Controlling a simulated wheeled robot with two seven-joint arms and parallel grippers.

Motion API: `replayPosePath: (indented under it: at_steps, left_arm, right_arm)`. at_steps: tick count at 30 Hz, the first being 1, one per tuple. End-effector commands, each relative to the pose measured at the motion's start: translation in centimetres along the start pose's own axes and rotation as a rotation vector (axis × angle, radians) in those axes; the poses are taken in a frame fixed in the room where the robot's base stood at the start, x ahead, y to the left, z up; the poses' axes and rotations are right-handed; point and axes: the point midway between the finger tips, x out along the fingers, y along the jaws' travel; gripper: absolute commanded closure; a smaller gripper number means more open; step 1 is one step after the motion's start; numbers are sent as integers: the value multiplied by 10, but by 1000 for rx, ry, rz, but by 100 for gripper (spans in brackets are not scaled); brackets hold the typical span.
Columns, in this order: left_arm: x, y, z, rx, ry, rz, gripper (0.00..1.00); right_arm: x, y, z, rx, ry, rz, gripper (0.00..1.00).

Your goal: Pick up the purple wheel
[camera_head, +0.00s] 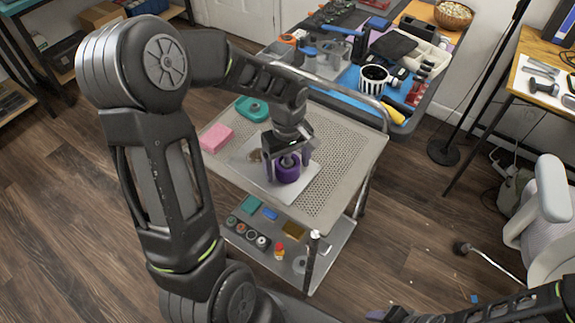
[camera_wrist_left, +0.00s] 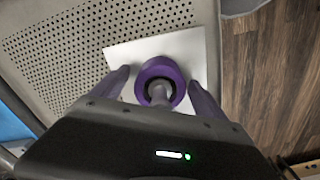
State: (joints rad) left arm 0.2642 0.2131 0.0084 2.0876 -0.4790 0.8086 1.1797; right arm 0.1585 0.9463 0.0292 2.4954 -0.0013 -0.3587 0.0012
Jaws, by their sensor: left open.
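The purple wheel (camera_head: 287,172) is on a white square sheet (camera_head: 305,190) on the perforated top of a cart. It also shows in the left wrist view (camera_wrist_left: 147,68) as a purple ring with a dark centre and a grey post-like part in it. My left gripper (camera_head: 286,160) is over the wheel, pointing down, with its open fingers on either side of it. In the left wrist view, gaps show between the fingers and the wheel. My right arm enters at the bottom right, with part of the right gripper (camera_head: 385,314) at the picture's edge; its jaws are unclear.
A pink block (camera_head: 216,138) and a teal object (camera_head: 252,109) lie on the cart top (camera_head: 345,150), left of and behind the wheel. Small parts fill the lower shelf (camera_head: 330,255). A tool-covered table (camera_head: 345,80) stands behind. The cart top's right side is clear.

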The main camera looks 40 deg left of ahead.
Motion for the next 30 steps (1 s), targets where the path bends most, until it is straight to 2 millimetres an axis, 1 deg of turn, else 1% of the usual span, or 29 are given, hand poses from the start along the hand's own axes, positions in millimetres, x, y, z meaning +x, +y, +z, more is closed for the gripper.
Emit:
replayPosePath:
  at_steps: [2,19,30]
  left_arm:
    - [3,0,0,1,-1,-1,16]
    - [2,0,0,1,0,0,17]
    - [2,0,0,1,0,0,47]
  right_arm:
    - [0,0,0,0,0,0,50]
    - [0,0,0,0,0,0,50]
    - [0,0,0,0,0,0,50]
